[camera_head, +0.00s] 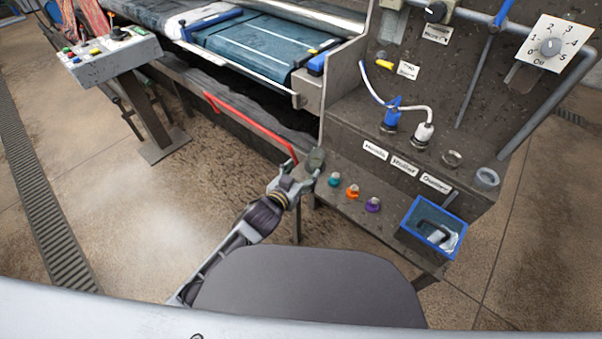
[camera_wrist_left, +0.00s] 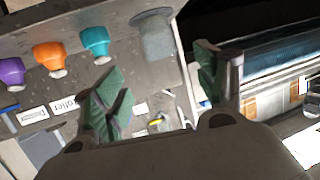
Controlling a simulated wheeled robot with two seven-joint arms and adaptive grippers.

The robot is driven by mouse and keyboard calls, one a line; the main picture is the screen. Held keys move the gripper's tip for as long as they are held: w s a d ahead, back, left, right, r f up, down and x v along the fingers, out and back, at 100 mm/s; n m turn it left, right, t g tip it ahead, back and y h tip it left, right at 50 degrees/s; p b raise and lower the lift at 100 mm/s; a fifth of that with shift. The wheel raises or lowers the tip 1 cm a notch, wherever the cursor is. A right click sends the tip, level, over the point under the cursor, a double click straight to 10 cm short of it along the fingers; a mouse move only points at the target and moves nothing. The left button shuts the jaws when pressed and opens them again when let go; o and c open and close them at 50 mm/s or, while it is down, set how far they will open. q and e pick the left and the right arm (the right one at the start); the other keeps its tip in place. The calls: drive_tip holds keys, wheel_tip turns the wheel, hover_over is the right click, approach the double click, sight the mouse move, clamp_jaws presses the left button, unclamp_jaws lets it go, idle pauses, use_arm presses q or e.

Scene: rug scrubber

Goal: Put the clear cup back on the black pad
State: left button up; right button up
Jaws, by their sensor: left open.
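A clear, greyish cup (camera_head: 316,158) stands on the left end of the narrow metal shelf, by the machine's corner. It also shows in the left wrist view (camera_wrist_left: 157,40), see-through and ahead of the fingers. My left gripper (camera_head: 300,178) is just in front of the cup, nearer to me. Its green-padded fingers (camera_wrist_left: 155,78) are spread apart with nothing between them, and the cup lies beyond the gap. I cannot make out the black pad for certain in either view. My right gripper is not in view.
A red bar (camera_head: 250,122) runs left of the gripper.

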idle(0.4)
use_arm(q)
drive_tip(key=s+a+f+n+g+y, duration=0.1)
drive_tip(key=s+a+f+g+y, duration=0.25)
drive_tip(key=f, duration=0.75)
drive_tip(key=s+a+f+n+g+y, duration=0.1)
drive_tip(key=s+a+f+g, duration=0.2)
drive_tip(key=s+a+f, duration=0.55)
drive_tip(key=s+a+f+g, duration=0.4)
drive_tip(key=s+f+g, duration=0.1)
drive_tip(key=s+f, duration=0.8)
wheel_tip(320, 180, down, 2)
drive_tip(key=shift+f, duration=0.25)
